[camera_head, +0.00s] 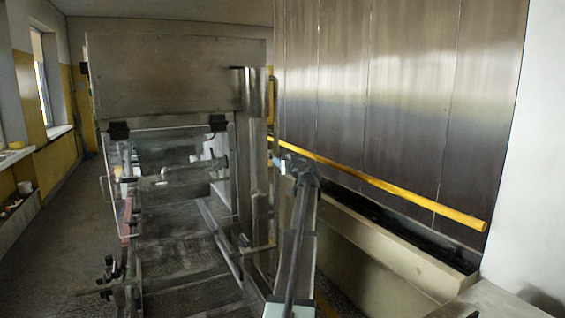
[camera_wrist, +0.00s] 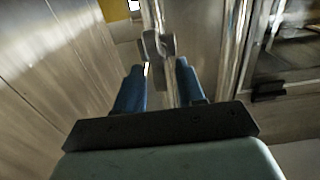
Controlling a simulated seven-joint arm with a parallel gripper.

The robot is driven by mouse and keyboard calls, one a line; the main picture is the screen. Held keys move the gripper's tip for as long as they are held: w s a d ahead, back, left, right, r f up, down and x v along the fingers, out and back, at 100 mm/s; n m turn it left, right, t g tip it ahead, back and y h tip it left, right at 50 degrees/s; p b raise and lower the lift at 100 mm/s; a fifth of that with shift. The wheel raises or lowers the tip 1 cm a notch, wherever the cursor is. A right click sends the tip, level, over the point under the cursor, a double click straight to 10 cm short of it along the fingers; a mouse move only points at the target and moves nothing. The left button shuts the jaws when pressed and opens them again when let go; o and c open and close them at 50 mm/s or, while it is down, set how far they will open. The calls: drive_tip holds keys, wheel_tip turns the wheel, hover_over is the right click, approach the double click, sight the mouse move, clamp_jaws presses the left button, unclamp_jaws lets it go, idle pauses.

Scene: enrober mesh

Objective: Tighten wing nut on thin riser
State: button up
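In the wrist view a grey wing nut (camera_wrist: 158,45) sits on a thin upright riser (camera_wrist: 153,14). Its lobes spread to either side of the riser. My gripper (camera_wrist: 160,70) has two blue fingers set apart, with a gap between them. The wing nut lies just beyond the fingertips, roughly centred on the gap. I cannot tell whether either finger touches it. In the head view my gripper (camera_head: 281,164) is at the right side of the enrober machine, close to its upright pipes. The wing nut cannot be made out there.
The steel enrober (camera_head: 180,75) with its mesh belt (camera_head: 185,262) fills the left middle. A yellow rail (camera_head: 400,191) runs along the steel wall panels on the right, above a long trough (camera_head: 385,245). Open floor (camera_head: 60,230) lies at the far left.

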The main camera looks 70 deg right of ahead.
drive_tip(key=shift+w+d, duration=0.1)
clamp_jaws()
idle(0.4)
drive_tip(key=shift+m, duration=0.7)
drive_tip(key=shift+s+d+f+m, duration=0.2)
drive_tip(key=shift+f+m, duration=0.1)
drive_tip(key=shift+m, duration=1.8)
drive_tip(key=shift+s+d+f+m, duration=0.15)
drive_tip(key=shift+s+f+m, duration=0.1)
drive_tip(key=shift+m, duration=1.85)
drive_tip(key=shift+s+d+f+m, duration=0.15)
drive_tip(key=shift+f+m, duration=0.15)
drive_tip(key=shift+m, duration=1.8)
drive_tip(key=shift+f+m, duration=0.1)
drive_tip(key=shift+m, duration=0.4)
drive_tip(key=shift+f+m, duration=0.15)
drive_tip(key=shift+m, duration=1.35)
